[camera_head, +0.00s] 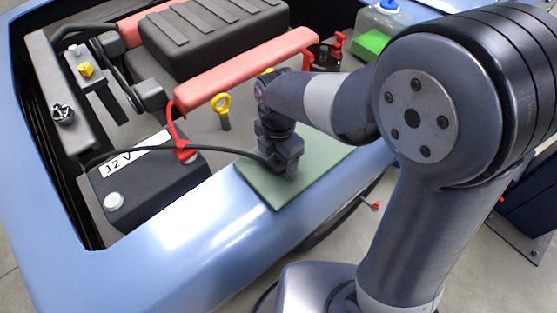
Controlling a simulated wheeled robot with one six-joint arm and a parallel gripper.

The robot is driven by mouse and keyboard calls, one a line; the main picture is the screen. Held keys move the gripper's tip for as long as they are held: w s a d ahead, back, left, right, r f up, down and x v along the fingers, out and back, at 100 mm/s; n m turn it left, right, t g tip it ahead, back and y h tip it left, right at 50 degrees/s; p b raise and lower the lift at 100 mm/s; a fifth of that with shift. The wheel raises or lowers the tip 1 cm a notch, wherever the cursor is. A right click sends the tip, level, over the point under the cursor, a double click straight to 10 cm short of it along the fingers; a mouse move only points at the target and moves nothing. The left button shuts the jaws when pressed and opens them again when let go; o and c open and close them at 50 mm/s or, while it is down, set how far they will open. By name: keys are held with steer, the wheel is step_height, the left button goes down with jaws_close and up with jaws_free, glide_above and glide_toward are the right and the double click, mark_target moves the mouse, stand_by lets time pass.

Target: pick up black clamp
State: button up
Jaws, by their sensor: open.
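My gripper (287,168) points down over the green mat (266,192) on the blue front edge of the car, with its fingers low near the mat. It is open. A black cable (220,149) runs from the left across the battery and ends at my gripper. The black clamp itself cannot be told apart from the dark gripper; it is probably hidden there at the cable's end. I cannot tell whether the fingers are around it or beside it.
The battery (150,185) marked 12 V stands left of the mat, with a red clamp (186,152) and red cable at one terminal. A yellow-ringed dipstick (222,104) stands behind. A red pipe (245,70), black engine cover (212,35) and reservoir (375,38) lie farther back.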

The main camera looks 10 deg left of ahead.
steer(key=shift+f, duration=0.1)
steer(key=shift+c, duration=0.3)
steer(key=c, duration=1)
